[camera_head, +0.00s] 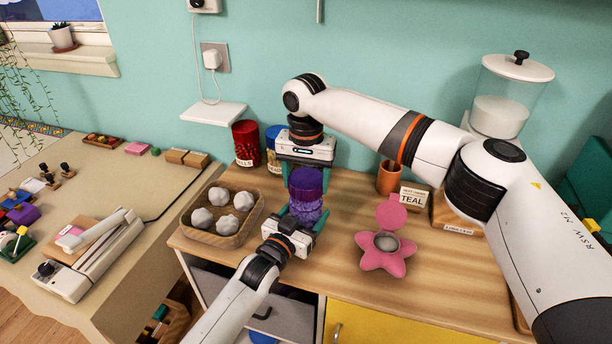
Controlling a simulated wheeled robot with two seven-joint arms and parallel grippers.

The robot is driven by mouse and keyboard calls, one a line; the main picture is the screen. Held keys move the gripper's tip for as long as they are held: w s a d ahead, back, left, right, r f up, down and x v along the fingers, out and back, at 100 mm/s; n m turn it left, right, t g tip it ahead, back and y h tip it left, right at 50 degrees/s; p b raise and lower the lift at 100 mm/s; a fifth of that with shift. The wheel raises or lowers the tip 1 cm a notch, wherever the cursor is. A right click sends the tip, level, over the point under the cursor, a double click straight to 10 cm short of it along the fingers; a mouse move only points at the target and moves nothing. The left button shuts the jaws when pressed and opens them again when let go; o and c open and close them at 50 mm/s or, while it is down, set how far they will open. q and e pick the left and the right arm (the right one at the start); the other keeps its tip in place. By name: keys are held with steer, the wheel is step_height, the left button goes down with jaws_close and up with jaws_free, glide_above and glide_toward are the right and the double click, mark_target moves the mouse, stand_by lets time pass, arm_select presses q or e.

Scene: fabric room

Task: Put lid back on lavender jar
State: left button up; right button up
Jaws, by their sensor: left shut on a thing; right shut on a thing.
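The lavender jar (308,211) stands upright near the middle of the wooden counter. Its body shows speckled purple contents. A dark purple lid (306,183) is at the top of the jar; I cannot tell whether it is fully seated or just above the rim. My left gripper (303,218) comes from the front, low down, and is shut on the jar body with its teal fingers on either side. My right gripper (306,178) comes from above and behind and is shut on the lid. The grippers hide parts of the jar and lid.
A wooden tray (246,234) of pale lumps stands left of the jar. A red jar (246,143) and a blue-lidded jar (273,135) stand behind. A pink star-shaped container (384,263), its flap open, is at right. A copper cup (389,177) and TEAL sign (412,198) are farther back.

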steer(key=shift+f, duration=0.55)
steer(key=shift+f, duration=0.55)
arm_select(q)
steer(key=c, duration=0.5)
arm_select(e)
steer(key=m, duration=0.4)
steer(key=shift+a+f+m, duration=0.1)
steer(key=shift+m, duration=0.3)
steer(key=m, duration=0.4)
steer(key=shift+m, duration=0.4)
steer(key=m, duration=1.3)
steer(key=shift+w, duration=0.1)
